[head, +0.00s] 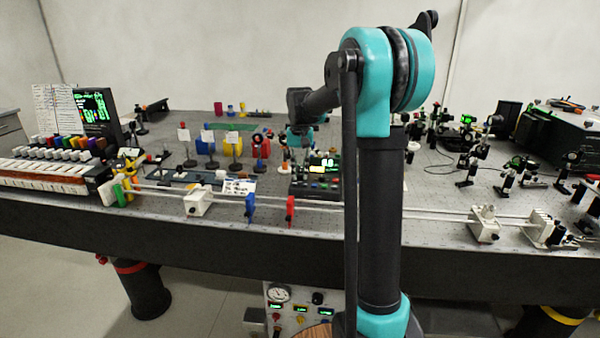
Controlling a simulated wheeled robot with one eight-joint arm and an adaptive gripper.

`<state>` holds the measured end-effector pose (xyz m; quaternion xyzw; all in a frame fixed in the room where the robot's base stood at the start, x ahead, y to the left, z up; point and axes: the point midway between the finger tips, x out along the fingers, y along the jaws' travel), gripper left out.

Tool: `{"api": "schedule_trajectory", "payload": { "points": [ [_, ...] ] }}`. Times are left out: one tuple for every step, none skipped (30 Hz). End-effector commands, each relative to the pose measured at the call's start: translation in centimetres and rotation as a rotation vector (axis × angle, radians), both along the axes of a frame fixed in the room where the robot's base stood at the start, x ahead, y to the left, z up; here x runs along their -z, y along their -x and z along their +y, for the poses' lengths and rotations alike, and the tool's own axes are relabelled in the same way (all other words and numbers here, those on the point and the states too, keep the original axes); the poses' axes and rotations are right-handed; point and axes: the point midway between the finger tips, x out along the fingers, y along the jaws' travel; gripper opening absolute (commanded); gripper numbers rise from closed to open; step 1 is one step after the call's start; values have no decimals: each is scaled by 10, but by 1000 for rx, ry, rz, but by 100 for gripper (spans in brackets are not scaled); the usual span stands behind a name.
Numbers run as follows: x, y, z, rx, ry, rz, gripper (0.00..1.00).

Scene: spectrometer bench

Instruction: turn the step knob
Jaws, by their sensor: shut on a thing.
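A small dark control box (318,172) with lit green displays and coloured buttons stands near the middle of the bench. My gripper (294,158) is small in the head view, low at the box's back left. It appears shut on the step knob, but the fingers and the knob are too small and covered to make out clearly. I cannot tell how far the knob is turned.
The perforated bench top (190,115) holds several optics. A blue plate (250,208) and a red plate (291,211) stand at the front edge along long rods. A keyboard-like console (50,175) is at left. A black instrument (560,140) is at right.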

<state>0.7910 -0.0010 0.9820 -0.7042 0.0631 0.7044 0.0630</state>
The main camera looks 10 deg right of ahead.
Motion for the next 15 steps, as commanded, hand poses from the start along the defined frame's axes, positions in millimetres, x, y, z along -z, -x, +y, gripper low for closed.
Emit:
{"api": "schedule_trajectory", "payload": {
  "points": [
    [0, 0, 0, 32, 0, -1, 0],
    [0, 0, 0, 53, 0, -1, 0],
    [0, 0, 0, 78, 0, -1, 0],
    [0, 0, 0, 96, 0, -1, 0],
    [0, 0, 0, 114, 0, -1, 0],
    [0, 0, 0, 135, 0, -1, 0],
    [0, 0, 0, 150, 0, -1, 0],
    [0, 0, 0, 163, 0, -1, 0],
    [0, 0, 0, 180, 0, -1, 0],
    [0, 0, 0, 190, 0, -1, 0],
    [0, 0, 0, 201, 0, -1, 0],
    [0, 0, 0, 212, 0, -1, 0],
    [0, 0, 0, 219, 0, -1, 0],
    [0, 0, 0, 226, 0, -1, 0],
    [0, 0, 0, 233, 0, -1, 0]
  ]
}}
